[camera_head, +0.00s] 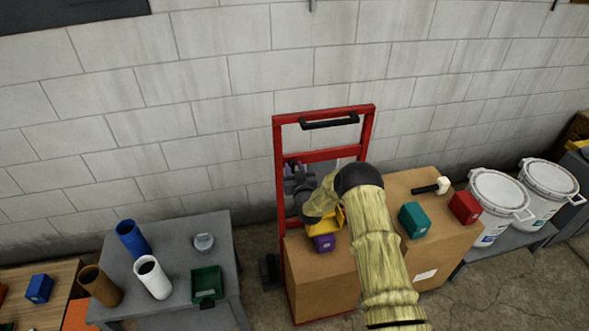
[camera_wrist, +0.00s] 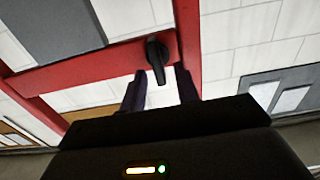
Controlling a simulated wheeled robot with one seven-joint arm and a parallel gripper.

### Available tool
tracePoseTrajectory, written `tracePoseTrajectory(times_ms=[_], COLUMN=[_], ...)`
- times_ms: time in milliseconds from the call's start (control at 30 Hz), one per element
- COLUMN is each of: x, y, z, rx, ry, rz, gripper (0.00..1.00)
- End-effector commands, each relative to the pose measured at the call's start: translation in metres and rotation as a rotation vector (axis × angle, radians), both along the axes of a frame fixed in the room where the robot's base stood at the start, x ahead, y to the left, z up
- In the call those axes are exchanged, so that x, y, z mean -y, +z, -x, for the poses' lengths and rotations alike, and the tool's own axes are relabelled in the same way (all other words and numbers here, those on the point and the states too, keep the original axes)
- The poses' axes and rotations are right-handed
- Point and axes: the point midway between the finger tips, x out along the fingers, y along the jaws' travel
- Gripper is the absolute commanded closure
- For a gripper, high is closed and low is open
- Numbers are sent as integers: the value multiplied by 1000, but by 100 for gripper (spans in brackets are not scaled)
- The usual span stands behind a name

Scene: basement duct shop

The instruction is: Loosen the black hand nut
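The black hand nut (camera_wrist: 157,54), with a short lever-like arm hanging down, sits on a red crossbar (camera_wrist: 120,58) in the wrist view. My gripper (camera_wrist: 161,73) is open, with its two dark fingers apart. The nut's lower end shows between the fingertips; I cannot tell whether either finger touches it. In the head view my gripper (camera_head: 301,186) is at the red hand truck (camera_head: 279,170), partly hidden by my own arm. I cannot make out the nut in the head view.
A grey table (camera_head: 215,235) with tubes stands left, white buckets (camera_head: 497,207) right. A block wall is close behind.

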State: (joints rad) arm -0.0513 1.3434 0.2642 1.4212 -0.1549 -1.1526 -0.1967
Motion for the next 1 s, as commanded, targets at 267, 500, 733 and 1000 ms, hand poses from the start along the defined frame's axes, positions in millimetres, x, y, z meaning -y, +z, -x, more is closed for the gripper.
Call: tracePoseTrajectory(times_ms=[267,500,733,1000], x=[0,0,-2,-5], y=[0,0,-3,-5], z=[0,0,1,1], rx=[0,6,27,77], ry=[0,0,1,1], rz=[0,17,94,277], gripper=[100,100,100,100])
